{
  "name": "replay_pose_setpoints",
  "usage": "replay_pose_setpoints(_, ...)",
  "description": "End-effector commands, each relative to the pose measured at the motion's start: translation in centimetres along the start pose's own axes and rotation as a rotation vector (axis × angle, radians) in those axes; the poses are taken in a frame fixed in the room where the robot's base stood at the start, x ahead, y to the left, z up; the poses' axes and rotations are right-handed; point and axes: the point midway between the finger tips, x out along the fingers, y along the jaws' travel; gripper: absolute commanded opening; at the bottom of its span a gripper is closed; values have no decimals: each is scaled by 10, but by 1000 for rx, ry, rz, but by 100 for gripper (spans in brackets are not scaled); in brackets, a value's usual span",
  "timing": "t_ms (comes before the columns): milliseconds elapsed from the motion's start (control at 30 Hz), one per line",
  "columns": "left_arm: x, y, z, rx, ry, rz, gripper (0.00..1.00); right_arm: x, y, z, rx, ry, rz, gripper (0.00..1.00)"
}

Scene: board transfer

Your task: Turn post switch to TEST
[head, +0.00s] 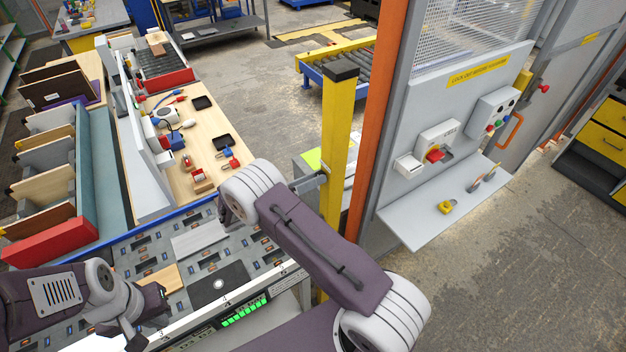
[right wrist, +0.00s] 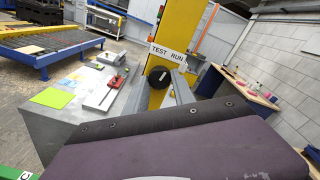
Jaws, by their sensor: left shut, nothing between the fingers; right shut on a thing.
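The post switch is a round black knob (right wrist: 158,76) on the yellow post (right wrist: 180,40), below a white label (right wrist: 168,52) reading TEST on the left and RUN on the right. My right gripper (right wrist: 163,84) is shut on the knob, a grey finger on each side of it. Where the knob's pointer stands is too small to tell. My left gripper (head: 134,338) is shut and empty at the lower left.
A perforated conveyor table (head: 130,262) lies below my arms. A wooden bench (head: 185,180) with tools stands behind it. Right of the post is a grey panel (head: 450,110) with a shelf (head: 410,222), a red switch (head: 435,155) and a yellow padlock (head: 445,207). Floor beyond is open.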

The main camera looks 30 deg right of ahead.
Motion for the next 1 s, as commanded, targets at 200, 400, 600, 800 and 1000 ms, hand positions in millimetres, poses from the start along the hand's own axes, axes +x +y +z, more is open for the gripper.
replay_pose_setpoints(200,-2,0,0,0,0,0,0,0,-1,5,-118,-5,-6,0)
replay_pose_setpoints(400,-3,0,0,0,0,0,0,0,-1,5,-188,-3,-8,0)
replay_pose_setpoints(600,-3,0,0,0,0,0,0,0,-1,4,-217,-2,-9,0)
replay_pose_setpoints(800,-3,0,0,0,0,0,0,0,-1,4,-221,-2,-9,0)
replay_pose_setpoints(1000,-3,0,0,0,0,0,0,0,-1,4,-221,-2,-9,0)
